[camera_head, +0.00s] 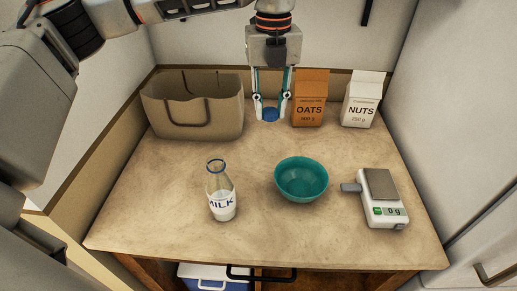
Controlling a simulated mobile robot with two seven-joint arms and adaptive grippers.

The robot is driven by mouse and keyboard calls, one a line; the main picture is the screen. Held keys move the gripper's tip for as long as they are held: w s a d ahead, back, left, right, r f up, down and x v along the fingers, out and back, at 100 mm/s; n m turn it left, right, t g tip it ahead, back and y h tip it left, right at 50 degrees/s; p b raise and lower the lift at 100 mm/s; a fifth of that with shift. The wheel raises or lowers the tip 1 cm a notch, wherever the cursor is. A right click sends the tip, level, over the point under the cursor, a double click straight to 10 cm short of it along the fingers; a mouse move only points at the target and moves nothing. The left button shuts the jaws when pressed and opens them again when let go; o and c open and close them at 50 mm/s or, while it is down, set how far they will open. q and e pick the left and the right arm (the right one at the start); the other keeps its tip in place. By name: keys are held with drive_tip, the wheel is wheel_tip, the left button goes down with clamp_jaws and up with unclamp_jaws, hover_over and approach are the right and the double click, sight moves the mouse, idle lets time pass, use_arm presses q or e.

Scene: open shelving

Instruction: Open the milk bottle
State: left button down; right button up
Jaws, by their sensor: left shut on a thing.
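The milk bottle (221,205) is clear glass with a MILK label and white milk in its lower part. It stands upright at the front left of the counter. Its mouth shows as an open blue ring with no cap on it. My left gripper (270,108) points down at the back of the counter, well away from the bottle. It is shut on a round blue cap (270,115), held low near the counter top; whether the cap touches the counter I cannot tell. My right gripper is not in view.
A tan bag (197,105) stands left of my left gripper. The orange oats carton (310,100) is close on its right, with the white nuts carton (361,101) beyond. A teal bowl (301,179) and a scale (383,197) stand right of the bottle. The counter's middle is free.

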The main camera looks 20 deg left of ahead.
sight(266, 171)
use_arm(q)
drive_tip(key=shift+w+a+r+n, duration=0.1)
drive_tip(key=shift+w+a+n, duration=0.2)
drive_tip(key=shift+n, duration=0.2)
drive_tip(key=shift+f, duration=0.3)
wheel_tip(266, 171, down, 19)
drive_tip(key=shift+f+p, duration=0.15)
drive_tip(key=shift+p, duration=0.2)
drive_tip(key=shift+f, duration=0.2)
drive_tip(key=c, duration=1.7)
unclamp_jaws()
